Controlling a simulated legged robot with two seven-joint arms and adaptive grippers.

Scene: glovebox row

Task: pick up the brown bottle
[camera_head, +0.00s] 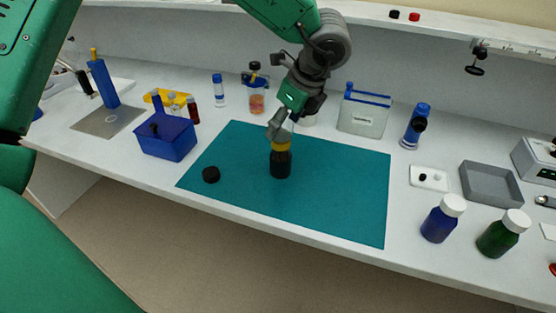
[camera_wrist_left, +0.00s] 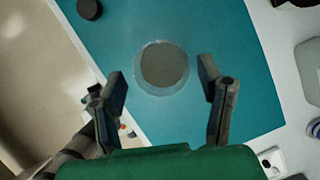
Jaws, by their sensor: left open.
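A dark upright vessel with a yellow band (camera_head: 281,165) stands on the teal mat (camera_head: 340,195). In the left wrist view it may be the round grey shape with a pale translucent rim (camera_wrist_left: 163,65). I cannot tell for sure whether it is the brown bottle. An orange-brown bottle with a dark cap (camera_head: 256,100) stands behind the mat. My left gripper (camera_head: 283,125) is just above the banded vessel, pointing down. In the wrist view its two fingers (camera_wrist_left: 165,92) are apart, with the round shape slightly ahead between them. My right gripper is not in view.
A black cap (camera_head: 211,174) lies on the mat, left of the vessel. A blue box (camera_head: 168,146) is farther left. Blue (camera_head: 440,222) and green (camera_head: 497,238) white-capped bottles and a grey tray (camera_head: 491,186) are at right. The mat's right half is clear.

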